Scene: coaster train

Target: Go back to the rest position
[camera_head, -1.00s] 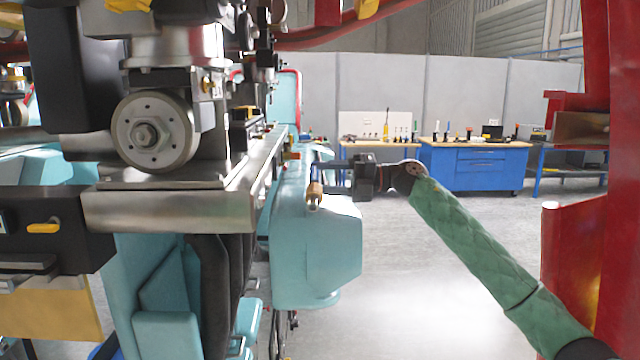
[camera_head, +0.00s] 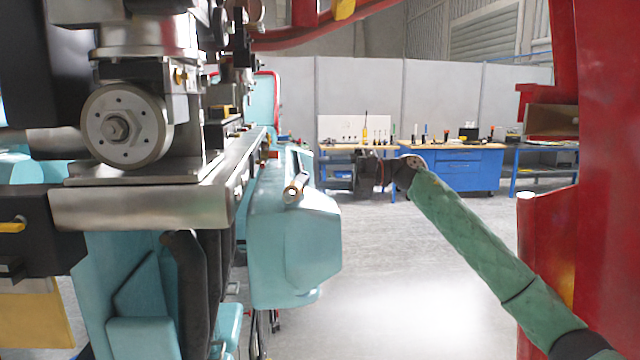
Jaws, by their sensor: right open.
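My right arm, in a green padded sleeve, reaches in from the lower right. Its dark right gripper (camera_head: 334,179) points left toward the coaster train (camera_head: 292,245) and is open, with nothing visible between the fingers. A small copper-coloured cylindrical pin or handle (camera_head: 296,187) sits on the pale teal side of the train, left of the fingertips and apart from them. My left gripper is not in view.
Large metal wheels (camera_head: 126,126) and a steel rail (camera_head: 140,207) fill the left. A red post (camera_head: 610,200) stands close at the right, beside my right arm. A blue workbench (camera_head: 465,168) with tools is at the back. The grey floor (camera_head: 400,290) between is clear.

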